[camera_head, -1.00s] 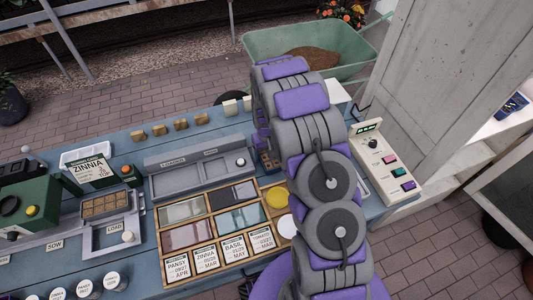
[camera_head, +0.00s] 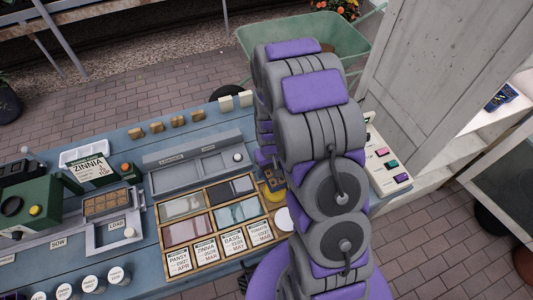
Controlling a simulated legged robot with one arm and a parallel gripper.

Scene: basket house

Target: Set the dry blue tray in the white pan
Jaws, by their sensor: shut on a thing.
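A small blue tray (camera_head: 275,179) with brown cells shows just left of my arm, partly hidden by it. My gripper (camera_head: 266,158) is mostly hidden behind my arm; only purple and grey parts show at the tray's upper edge, and it is shut on the tray. The tray appears over or beside a yellow round piece (camera_head: 272,194) at the right of the wooden rack. A white round piece (camera_head: 284,218) lies just below it, partly covered by my arm. A white shallow container (camera_head: 84,153) stands at the back left behind a ZINNIA card.
The wooden rack (camera_head: 207,222) holds coloured panes and seed cards. A grey sliding unit (camera_head: 195,165) stands behind it. A load station with a brown cell tray (camera_head: 106,204) is at left. A panel with coloured buttons (camera_head: 390,168) is right of my arm.

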